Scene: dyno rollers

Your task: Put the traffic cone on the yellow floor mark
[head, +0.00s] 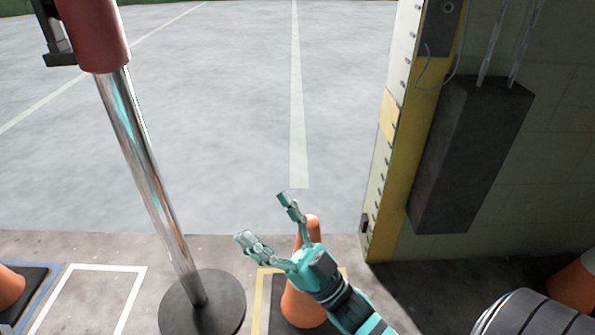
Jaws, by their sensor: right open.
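An orange traffic cone (301,307) with a dark base stands at the bottom centre, partly hidden behind my right gripper and arm. The yellow floor mark (261,287) shows as a thin outline around the cone's dark base. Its near side is out of the frame, so I cannot tell whether the base is fully inside it. My right gripper (265,217) is open, its fingers spread up and to the left of the cone, with nothing visible between them. I cannot tell whether it touches the cone. My left gripper is not in view.
A chrome post on a round dark base (208,308) stands left of the cone. A white floor outline (100,300) looks empty. Other orange cones stand at far left (10,287) and right (574,287). A yellow-edged door frame (397,165) rises right; open floor lies beyond.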

